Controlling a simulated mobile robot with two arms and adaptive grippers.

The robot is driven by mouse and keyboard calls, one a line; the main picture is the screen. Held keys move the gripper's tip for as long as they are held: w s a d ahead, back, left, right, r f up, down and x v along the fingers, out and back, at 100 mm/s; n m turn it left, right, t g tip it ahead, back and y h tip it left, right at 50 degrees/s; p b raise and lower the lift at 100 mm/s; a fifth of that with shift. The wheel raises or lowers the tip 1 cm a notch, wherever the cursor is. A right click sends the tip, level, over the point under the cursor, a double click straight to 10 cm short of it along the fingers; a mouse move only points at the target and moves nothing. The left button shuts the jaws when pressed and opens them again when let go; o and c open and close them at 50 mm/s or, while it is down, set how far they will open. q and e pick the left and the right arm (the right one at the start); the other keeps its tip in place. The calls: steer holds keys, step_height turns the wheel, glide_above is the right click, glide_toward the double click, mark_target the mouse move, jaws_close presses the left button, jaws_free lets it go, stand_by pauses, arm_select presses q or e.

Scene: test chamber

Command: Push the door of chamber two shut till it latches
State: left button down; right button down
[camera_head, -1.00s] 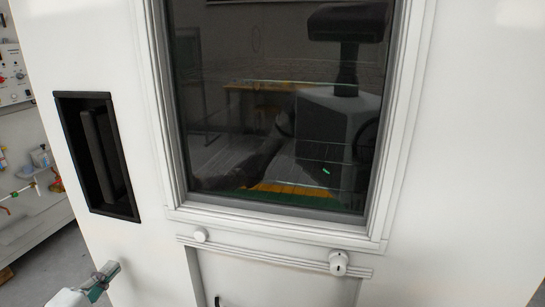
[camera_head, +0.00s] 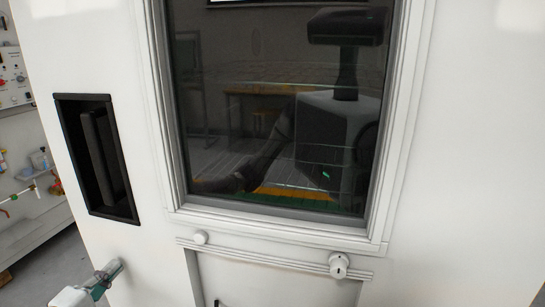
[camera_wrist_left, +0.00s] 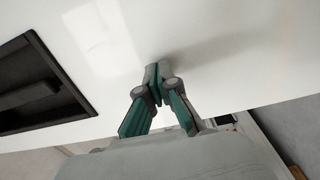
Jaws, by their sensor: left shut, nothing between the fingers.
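The white chamber door (camera_head: 455,130) fills most of the head view, with a large dark window (camera_head: 280,110) and a black recessed handle (camera_head: 97,155) near its left edge. My left gripper (camera_head: 117,265) is at the lower left, below the handle, by the door's left part. In the left wrist view its fingers (camera_wrist_left: 158,74) are shut and empty, with the tips at or very close to the white door face (camera_wrist_left: 200,40). The handle recess (camera_wrist_left: 35,85) lies to their left there. I cannot tell whether the door is latched; the latch is hidden. My right gripper is out of view.
Left of the door edge stand a control panel (camera_head: 12,78) and bench fittings with taps (camera_head: 35,180). Grey floor (camera_head: 45,262) shows below them. A lower panel with a rail and round knobs (camera_head: 339,265) is under the window.

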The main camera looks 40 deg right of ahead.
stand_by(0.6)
arm_select(q)
steer(key=shift+b+x, duration=0.4)
steer(key=shift+x, duration=0.9)
steer(key=shift+s+a, duration=0.1)
steer(key=shift+a, duration=0.05)
steer(key=p+v, duration=0.1)
steer(key=v, duration=0.9)
